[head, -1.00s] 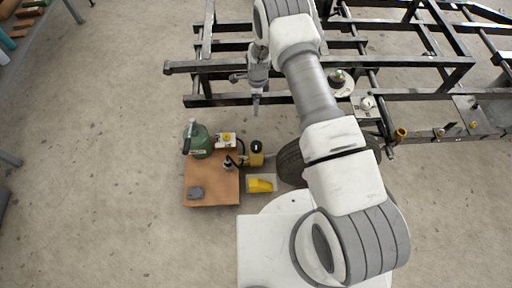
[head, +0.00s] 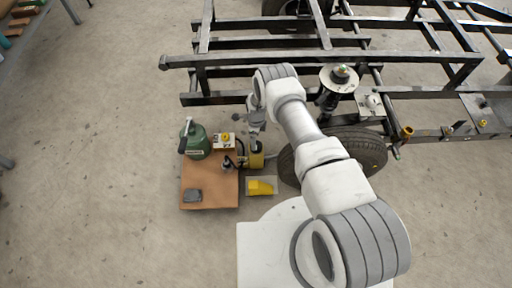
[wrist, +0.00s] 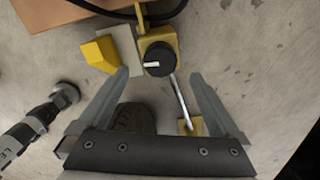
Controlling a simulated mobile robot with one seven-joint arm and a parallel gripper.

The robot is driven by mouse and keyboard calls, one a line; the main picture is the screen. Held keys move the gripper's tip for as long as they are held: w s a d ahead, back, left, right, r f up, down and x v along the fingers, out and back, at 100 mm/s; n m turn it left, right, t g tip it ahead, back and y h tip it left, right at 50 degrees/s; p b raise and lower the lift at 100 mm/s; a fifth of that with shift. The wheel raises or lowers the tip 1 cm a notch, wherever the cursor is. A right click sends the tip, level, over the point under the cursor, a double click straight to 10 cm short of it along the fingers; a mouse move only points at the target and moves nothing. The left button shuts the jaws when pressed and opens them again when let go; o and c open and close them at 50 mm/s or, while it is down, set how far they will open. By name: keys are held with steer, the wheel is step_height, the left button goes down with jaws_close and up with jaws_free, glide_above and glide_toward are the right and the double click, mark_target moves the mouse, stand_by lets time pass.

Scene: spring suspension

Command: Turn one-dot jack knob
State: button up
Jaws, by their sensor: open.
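The yellow jack (head: 256,160) stands on the floor beside the right edge of a wooden board, partly hidden by my arm in the head view. In the wrist view its black round knob (wrist: 159,60) with a white pointer line tops the yellow body (wrist: 158,36). I cannot make out any dot mark. My gripper (wrist: 160,76) is open and empty, with the knob showing between and just beyond its fingertips. In the head view my gripper (head: 254,143) is right over the jack. I cannot tell whether it touches the knob.
A yellow wedge (head: 261,187) lies beside the jack. The wooden board (head: 215,190) holds a green canister (head: 196,141) and a control box with a yellow knob (head: 225,140). A tyre (head: 352,150) and a dark metal frame (head: 230,98) lie right and behind.

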step_height(320, 180, down, 7)
steer(key=b, duration=0.2)
steer(key=shift+b, duration=0.3)
steer(key=c, duration=1.4)
